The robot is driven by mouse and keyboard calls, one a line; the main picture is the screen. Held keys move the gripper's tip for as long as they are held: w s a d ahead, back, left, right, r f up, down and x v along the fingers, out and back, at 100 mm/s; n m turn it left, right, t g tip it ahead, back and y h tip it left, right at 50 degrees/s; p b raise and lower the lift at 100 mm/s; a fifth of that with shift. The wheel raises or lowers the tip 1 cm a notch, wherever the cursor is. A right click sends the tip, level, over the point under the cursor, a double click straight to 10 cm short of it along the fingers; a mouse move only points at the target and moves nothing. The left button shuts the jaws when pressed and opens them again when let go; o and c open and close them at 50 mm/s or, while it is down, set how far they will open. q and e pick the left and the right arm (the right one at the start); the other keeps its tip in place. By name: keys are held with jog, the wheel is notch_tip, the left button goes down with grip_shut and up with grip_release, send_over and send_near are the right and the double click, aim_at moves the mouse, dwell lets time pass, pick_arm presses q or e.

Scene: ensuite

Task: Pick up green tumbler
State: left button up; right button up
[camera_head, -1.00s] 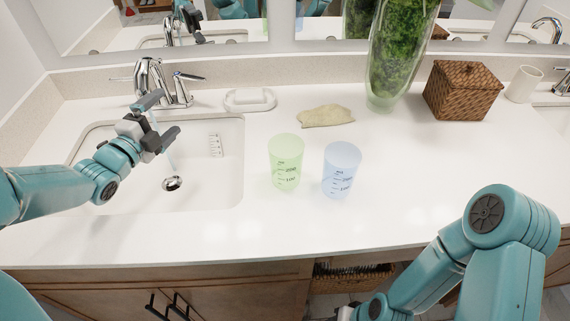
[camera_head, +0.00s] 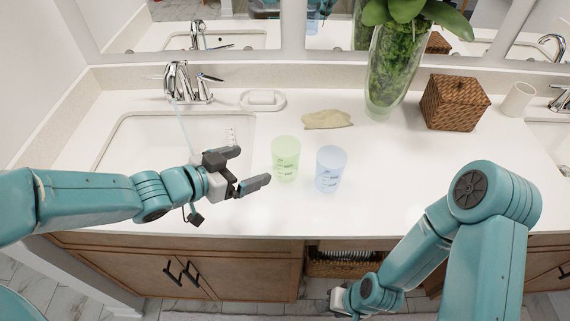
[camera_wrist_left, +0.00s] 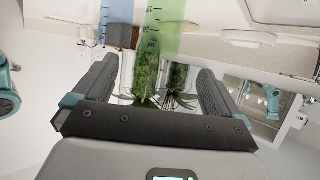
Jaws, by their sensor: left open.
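The green tumbler (camera_head: 286,160) is a translucent cup with printed measuring marks, upright on the white counter right of the left sink. My left gripper (camera_head: 254,167) is open and empty, with its fingertips pointing at the tumbler from its left and a small gap between. In the left wrist view the green tumbler (camera_wrist_left: 163,28) appears beyond the open fingers, between their lines. A similar blue tumbler (camera_head: 331,170) stands just right of the green one. My right gripper (camera_head: 342,298) is low in front of the cabinet, and its jaws are unclear.
The left sink (camera_head: 150,140) lies behind my left arm, with a chrome faucet (camera_head: 180,82) behind it. A soap dish (camera_head: 262,100), a beige cloth (camera_head: 326,119), a glass vase with greenery (camera_head: 388,80) and a woven box (camera_head: 455,102) stand along the back. Counter right of the blue tumbler is clear.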

aim_at(275, 156)
pick_arm(q)
jog(key=x, duration=0.8)
jog(key=shift+w+a, duration=0.1)
jog(key=shift+w, duration=0.05)
jog(key=x, duration=0.5)
jog(key=shift+f, duration=0.1)
jog(key=c, duration=1.1)
jog(key=shift+o, duration=0.2)
